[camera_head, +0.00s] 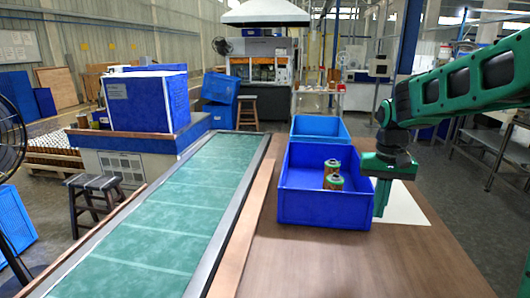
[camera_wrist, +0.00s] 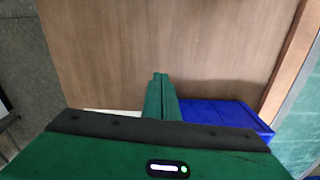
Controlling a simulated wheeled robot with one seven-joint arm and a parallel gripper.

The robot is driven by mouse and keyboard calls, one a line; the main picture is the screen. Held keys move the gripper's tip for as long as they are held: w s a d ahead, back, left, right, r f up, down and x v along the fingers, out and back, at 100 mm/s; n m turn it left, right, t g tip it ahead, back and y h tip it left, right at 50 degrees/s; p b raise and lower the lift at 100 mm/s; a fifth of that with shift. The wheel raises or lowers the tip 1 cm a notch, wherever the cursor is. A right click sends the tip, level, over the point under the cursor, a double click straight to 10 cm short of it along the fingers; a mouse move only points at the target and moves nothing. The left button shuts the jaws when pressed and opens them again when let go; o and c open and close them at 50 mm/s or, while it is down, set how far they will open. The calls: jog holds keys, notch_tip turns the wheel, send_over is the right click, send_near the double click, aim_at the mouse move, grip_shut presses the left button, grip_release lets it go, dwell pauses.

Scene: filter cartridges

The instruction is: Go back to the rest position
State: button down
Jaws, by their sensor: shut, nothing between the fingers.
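My gripper (camera_head: 381,199) points down just right of the dark blue crate, above the table and a white sheet. In the wrist view my gripper (camera_wrist: 160,90) shows its green fingers together, with nothing between them. Two filter cartridges stand in the dark blue crate (camera_head: 320,212): the nearer one (camera_head: 334,184) and one behind it (camera_head: 332,166), both with green tops. In the wrist view a part of the blue crate (camera_wrist: 225,114) shows right of my fingers. The cartridges are not visible there.
A lighter blue crate (camera_head: 320,127) stands behind the dark one. The white sheet (camera_head: 404,206) lies on the brown table (camera_head: 350,265). A green conveyor (camera_head: 180,205) runs along the left. The table's front is clear.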

jog(key=s+d+f+m, duration=0.1)
jog(key=s+d, duration=0.3)
jog(key=s, duration=1.1)
jog(key=s+d+f+m, duration=0.1)
jog(key=s+d, duration=0.3)
jog(key=s, duration=1.1)
jog(key=shift+f+m, duration=0.4)
jog(key=shift+f, duration=0.3)
